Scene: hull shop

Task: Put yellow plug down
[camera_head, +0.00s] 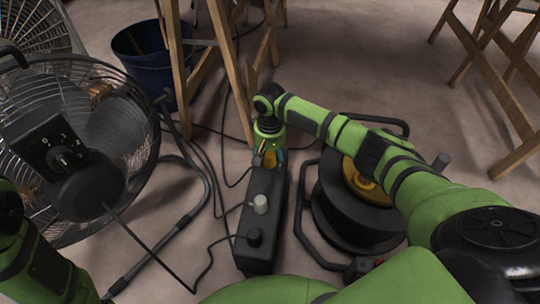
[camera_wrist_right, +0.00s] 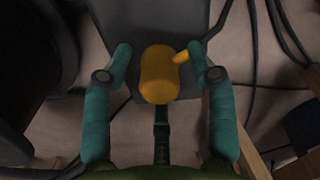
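The yellow plug (camera_wrist_right: 158,78) is between the teal fingers of my right gripper (camera_wrist_right: 159,58) in the wrist view, over the dark top of the black socket box. A gap shows between the plug and the left finger. A short yellow stub on its right side comes close to the right finger; I cannot tell whether they touch. In the head view, my right gripper (camera_head: 268,155) points down at the far end of the black socket box (camera_head: 257,222), with the yellow plug (camera_head: 270,160) partly hidden there. My left arm shows at lower left; its gripper is out of view.
A grey plug (camera_head: 261,204) and a black plug (camera_head: 254,237) stand on the nearer part of the box. A cable reel (camera_head: 340,215) is right of it, a large fan (camera_head: 75,140) left. A blue bucket (camera_head: 145,62), wooden trestle legs (camera_head: 230,70) and loose cables lie beyond.

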